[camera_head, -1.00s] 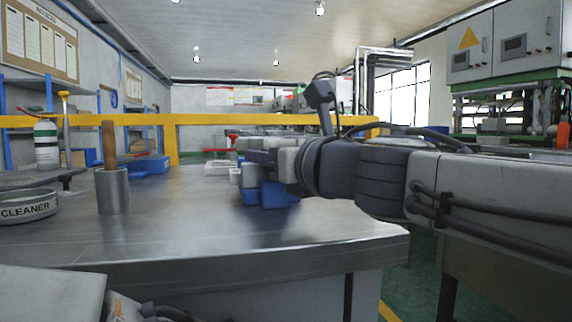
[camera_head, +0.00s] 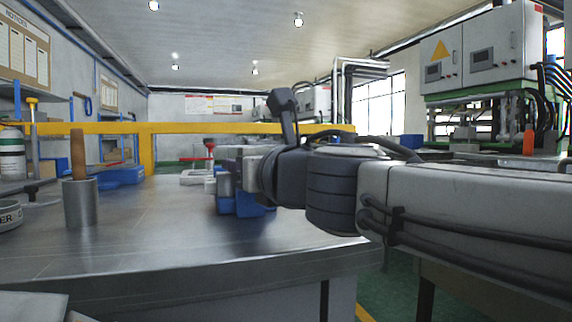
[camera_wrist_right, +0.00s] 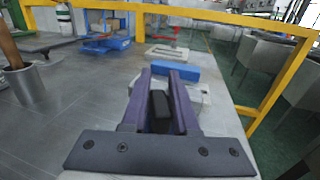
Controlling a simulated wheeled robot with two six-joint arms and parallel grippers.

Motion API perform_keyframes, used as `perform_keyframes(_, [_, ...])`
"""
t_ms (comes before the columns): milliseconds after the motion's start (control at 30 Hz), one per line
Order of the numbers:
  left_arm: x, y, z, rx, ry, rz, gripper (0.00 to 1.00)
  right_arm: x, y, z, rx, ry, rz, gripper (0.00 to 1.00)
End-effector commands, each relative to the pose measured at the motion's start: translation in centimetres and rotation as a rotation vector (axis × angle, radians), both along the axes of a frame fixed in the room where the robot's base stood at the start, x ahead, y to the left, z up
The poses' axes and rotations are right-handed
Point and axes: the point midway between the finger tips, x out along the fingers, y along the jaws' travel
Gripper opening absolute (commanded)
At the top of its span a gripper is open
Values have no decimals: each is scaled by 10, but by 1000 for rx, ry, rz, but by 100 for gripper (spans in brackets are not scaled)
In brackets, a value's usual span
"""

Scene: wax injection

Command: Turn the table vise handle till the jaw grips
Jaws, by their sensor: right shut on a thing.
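The table vise (camera_head: 246,205), blue and grey, stands on the steel bench near its right edge. My right wrist partly covers it in the head view. In the right wrist view a blue bar (camera_wrist_right: 178,72) and a pale grey base (camera_wrist_right: 204,96) of it show beyond my fingers. My right gripper (camera_wrist_right: 161,75) has its two purple fingers around a dark block (camera_wrist_right: 160,112), apparently the vise handle, and is shut on it. The jaw gap is hidden, so I cannot tell whether the jaw touches anything. My left gripper is out of view.
A metal cup (camera_head: 81,203) with a wooden-handled tool stands on the bench at left, beside a cleaner tin (camera_head: 9,215). A red-topped stand (camera_head: 210,155) is behind the vise. A yellow rail (camera_wrist_right: 275,80) runs behind. The bench middle is clear.

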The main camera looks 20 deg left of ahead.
Motion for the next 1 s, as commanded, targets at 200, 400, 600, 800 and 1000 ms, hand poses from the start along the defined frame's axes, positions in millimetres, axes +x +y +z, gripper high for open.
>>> perform_keyframes(200, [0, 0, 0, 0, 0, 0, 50, 1, 0, 0, -1, 1, -3, 0])
perform_keyframes(400, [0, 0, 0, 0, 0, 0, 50, 1, 0, 0, -1, 1, -3, 0])
perform_keyframes(600, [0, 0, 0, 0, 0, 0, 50, 1, 0, 0, -1, 1, -3, 0])
perform_keyframes(800, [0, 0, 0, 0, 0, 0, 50, 1, 0, 0, 0, 0, -3, 50])
perform_keyframes(1000, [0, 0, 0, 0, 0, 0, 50, 1, 0, 0, 0, 0, -2, 50])
